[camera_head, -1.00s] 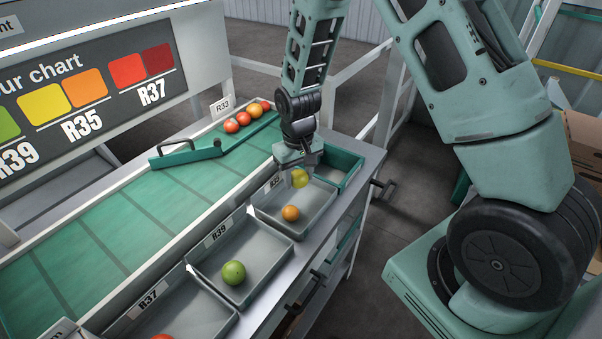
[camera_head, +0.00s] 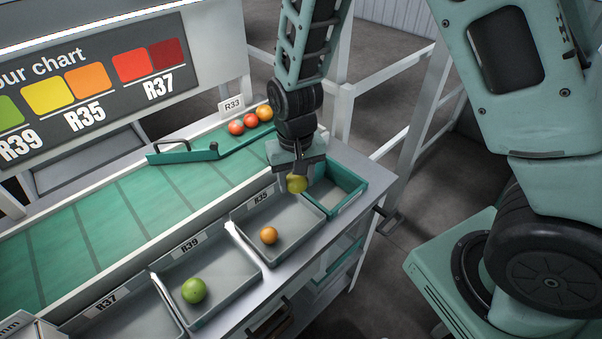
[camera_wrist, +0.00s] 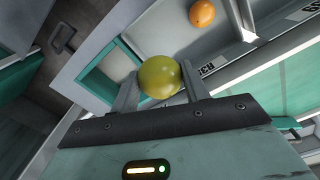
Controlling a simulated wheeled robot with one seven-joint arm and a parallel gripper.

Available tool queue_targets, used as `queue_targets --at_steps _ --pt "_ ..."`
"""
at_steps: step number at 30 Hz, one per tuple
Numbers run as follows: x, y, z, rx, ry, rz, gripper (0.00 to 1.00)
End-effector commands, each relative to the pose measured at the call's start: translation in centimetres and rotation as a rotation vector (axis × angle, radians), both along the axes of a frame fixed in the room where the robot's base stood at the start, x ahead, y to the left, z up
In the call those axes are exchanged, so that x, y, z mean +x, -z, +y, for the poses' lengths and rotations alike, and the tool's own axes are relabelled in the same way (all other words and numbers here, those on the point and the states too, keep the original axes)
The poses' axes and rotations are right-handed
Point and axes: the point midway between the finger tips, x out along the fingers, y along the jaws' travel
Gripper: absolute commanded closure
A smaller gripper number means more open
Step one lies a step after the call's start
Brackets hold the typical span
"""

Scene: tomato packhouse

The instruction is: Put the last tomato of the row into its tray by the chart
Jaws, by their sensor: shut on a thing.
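My gripper (camera_head: 297,176) is shut on a yellow-green tomato (camera_head: 298,185), which also shows between the fingers in the wrist view (camera_wrist: 159,77). It is held up near the back right corner of the grey tray labelled R35 (camera_head: 291,248), close to the teal bin beside it. An orange tomato (camera_head: 268,236) lies in the R35 tray; it also shows in the wrist view (camera_wrist: 202,13). The colour chart (camera_head: 88,88) pairs green with R39, yellow and orange with R35, and reds with R37. The tomato's exact height above the tray cannot be told.
The R39 tray (camera_head: 243,290) holds a green tomato (camera_head: 194,291). The R37 tray (camera_head: 150,328) is partly cut off. The teal bin (camera_head: 358,192) looks empty. Several red and orange tomatoes (camera_head: 250,121) sit behind a teal gate (camera_head: 185,155) on the green belt (camera_head: 100,225).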

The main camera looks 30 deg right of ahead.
Motion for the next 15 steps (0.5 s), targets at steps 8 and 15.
queue_targets --at_steps 8,15 --pt "0.0 2.2 0.0 0.000 0.001 0.000 0.65" --pt "0.0 4.8 0.0 0.000 0.001 0.001 0.65"
